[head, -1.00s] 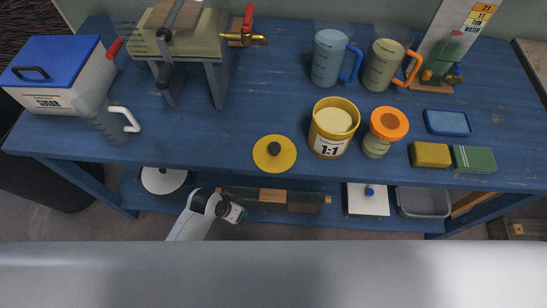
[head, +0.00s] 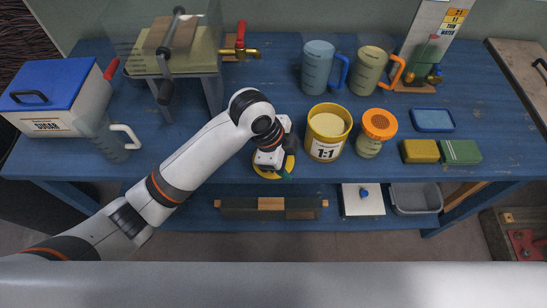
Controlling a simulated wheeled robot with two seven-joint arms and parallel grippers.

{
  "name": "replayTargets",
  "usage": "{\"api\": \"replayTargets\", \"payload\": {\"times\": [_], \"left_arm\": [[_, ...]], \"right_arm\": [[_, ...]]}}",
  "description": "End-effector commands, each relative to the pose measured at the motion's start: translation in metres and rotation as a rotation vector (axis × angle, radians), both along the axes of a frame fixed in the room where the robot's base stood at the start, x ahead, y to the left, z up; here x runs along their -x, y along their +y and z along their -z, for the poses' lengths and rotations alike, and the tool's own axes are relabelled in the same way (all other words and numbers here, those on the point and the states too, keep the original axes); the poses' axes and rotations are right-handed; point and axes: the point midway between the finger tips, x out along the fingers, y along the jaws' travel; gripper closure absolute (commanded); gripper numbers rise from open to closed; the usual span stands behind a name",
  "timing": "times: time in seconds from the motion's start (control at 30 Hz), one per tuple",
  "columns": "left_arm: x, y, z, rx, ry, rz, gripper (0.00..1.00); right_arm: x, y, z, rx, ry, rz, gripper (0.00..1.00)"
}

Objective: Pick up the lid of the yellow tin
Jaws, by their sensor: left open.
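The yellow tin (head: 327,134) stands open on the blue table, with a "1:1" label on its front and pale contents inside. Its round yellow lid (head: 259,168) lies flat on the table to the left of the tin, near the front edge. My left gripper (head: 270,166) is over the lid and hides most of it, including the dark knob. The gripper is open; I cannot tell whether its fingers touch the lid. My right gripper is not in view.
A jar with an orange perforated top (head: 379,125) stands just right of the tin. Yellow (head: 419,151) and green (head: 460,152) sponges lie further right. Blue (head: 318,68) and yellowish (head: 367,73) jugs stand behind. A white sugar box (head: 56,99) with a blue lid is at left.

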Motion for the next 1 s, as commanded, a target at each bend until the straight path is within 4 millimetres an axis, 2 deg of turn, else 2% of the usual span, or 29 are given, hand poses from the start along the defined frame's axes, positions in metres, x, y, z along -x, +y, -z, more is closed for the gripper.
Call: {"api": "replayTargets", "payload": {"times": [0.03,0.2,0.33,0.47,0.57,0.8,1.0], "left_arm": [[-0.011,0.0,-0.013,-0.053,-0.033,0.104,0.46],[-0.031,0.01,-0.042,-0.222,-0.07,0.398,0.46],[-0.044,0.022,-0.059,-0.316,-0.072,0.529,0.46],[-0.05,0.029,-0.068,-0.362,-0.067,0.591,0.46],[-0.051,0.031,-0.062,-0.372,-0.061,0.604,0.46],[-0.05,0.031,-0.022,-0.369,-0.061,0.604,0.46],[-0.051,0.03,-0.003,-0.369,-0.064,0.603,0.46]], "right_arm": [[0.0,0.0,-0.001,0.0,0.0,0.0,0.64],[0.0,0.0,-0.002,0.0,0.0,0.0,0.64],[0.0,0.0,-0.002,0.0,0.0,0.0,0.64],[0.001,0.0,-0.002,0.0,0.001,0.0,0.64],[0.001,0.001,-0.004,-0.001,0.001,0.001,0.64],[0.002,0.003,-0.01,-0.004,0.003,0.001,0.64],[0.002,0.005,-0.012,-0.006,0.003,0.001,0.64]]}}
